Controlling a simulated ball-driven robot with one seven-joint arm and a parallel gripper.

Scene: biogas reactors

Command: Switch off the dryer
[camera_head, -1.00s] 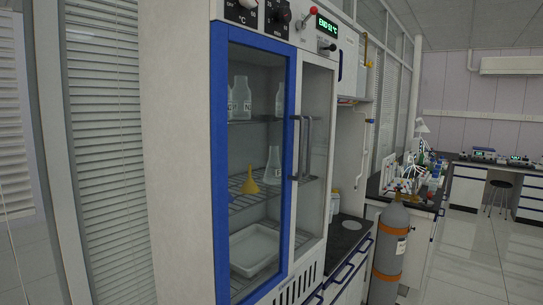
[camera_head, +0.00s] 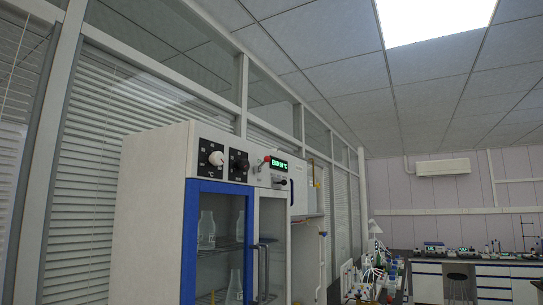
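The dryer (camera_head: 150,215) is a tall white cabinet left of the middle, with a blue-framed glass door (camera_head: 188,240) and a second, white-framed door beside it. Its top panel holds a white temperature knob (camera_head: 216,158), a black knob (camera_head: 239,165), a small red-tipped lever (camera_head: 266,160), a lit green display (camera_head: 279,164) and a dark knob or switch (camera_head: 279,181). Glass flasks stand on the shelves behind the door. My gripper is not in view.
A bench with glassware (camera_head: 372,275) stands right of the dryer, with a stool (camera_head: 457,280) and a far bench (camera_head: 510,265) beyond. Glazed partitions with blinds (camera_head: 95,190) run behind the dryer. The space at front right looks open.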

